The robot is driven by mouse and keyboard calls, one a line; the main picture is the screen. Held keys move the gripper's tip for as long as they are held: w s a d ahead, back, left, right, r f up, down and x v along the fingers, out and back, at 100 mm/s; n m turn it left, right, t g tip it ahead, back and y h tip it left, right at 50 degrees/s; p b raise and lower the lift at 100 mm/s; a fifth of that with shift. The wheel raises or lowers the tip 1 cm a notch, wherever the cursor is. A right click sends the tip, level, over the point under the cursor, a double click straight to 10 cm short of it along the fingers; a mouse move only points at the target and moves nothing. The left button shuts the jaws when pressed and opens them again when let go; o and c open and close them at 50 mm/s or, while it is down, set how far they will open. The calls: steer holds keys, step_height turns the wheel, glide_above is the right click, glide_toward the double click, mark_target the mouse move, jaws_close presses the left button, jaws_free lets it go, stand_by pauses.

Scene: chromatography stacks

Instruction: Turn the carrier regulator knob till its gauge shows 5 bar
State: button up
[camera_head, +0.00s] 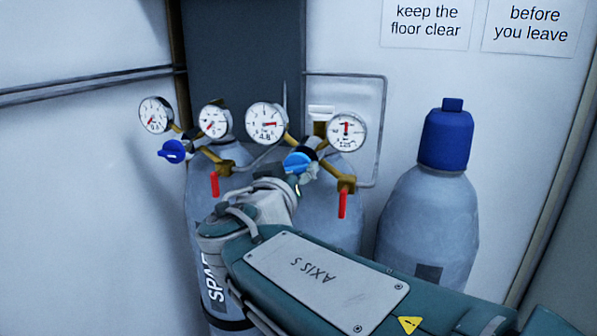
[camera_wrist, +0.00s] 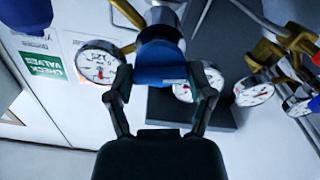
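My gripper (camera_wrist: 160,75) has its two dark fingers on either side of a blue regulator knob (camera_wrist: 160,68), shut on it as far as I can tell. In the head view this is the right-hand regulator's blue knob (camera_head: 298,162), with my arm reaching it from below. Above it, the regulator's left gauge (camera_head: 266,123) has a red needle and a small readout that looks like 4.8. The right gauge (camera_head: 347,131) of the same regulator has a needle pointing about straight up. My fingertips are mostly hidden in the head view. I read no carrier label.
A second regulator with a dark blue knob (camera_head: 172,151) and two gauges stands at left. Red valve levers hang below, one left (camera_head: 214,184) and one right (camera_head: 342,204). A grey cylinder with a blue cap (camera_head: 446,138) stands right. Pipes run along the wall.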

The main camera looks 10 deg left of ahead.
steer(key=shift+n, duration=1.4)
steer(key=o, duration=1.1)
steer(key=shift+w, duration=0.1)
steer(key=shift+a, duration=0.2)
steer(key=shift+d, duration=0.1)
